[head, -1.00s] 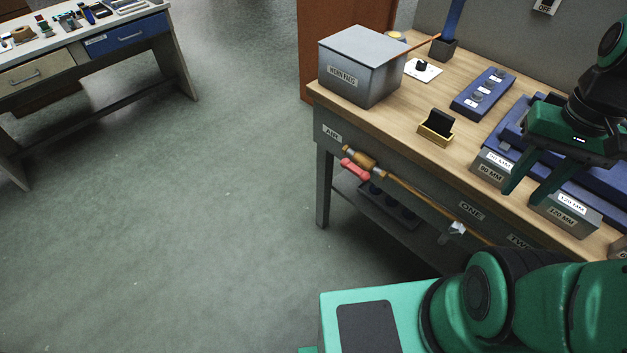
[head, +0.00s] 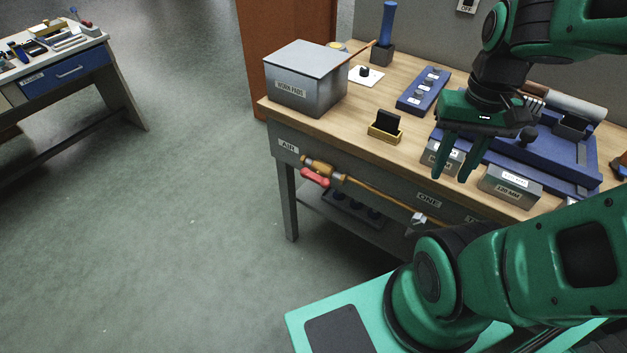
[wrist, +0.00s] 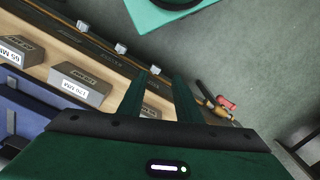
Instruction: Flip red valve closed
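The red valve handle (head: 315,177) sits on a brass pipe (head: 345,179) along the front face of the workbench, below the AIR label (head: 288,149). The handle lies roughly in line with the pipe. My gripper (head: 453,177) is above the front edge of the bench, well to the right of the valve. Its two green fingers point down, apart and empty. In the wrist view the fingers (wrist: 158,92) show a gap between them, and the red handle (wrist: 226,103) shows beyond them to the right.
On the workbench (head: 345,112) stand a grey WORN PADS box (head: 305,80), a yellow holder with a black block (head: 385,127), a blue button panel (head: 423,92) and grey labelled blocks (head: 510,185). A lower shelf (head: 345,215) is under the valve. Open floor (head: 190,230) lies to the left.

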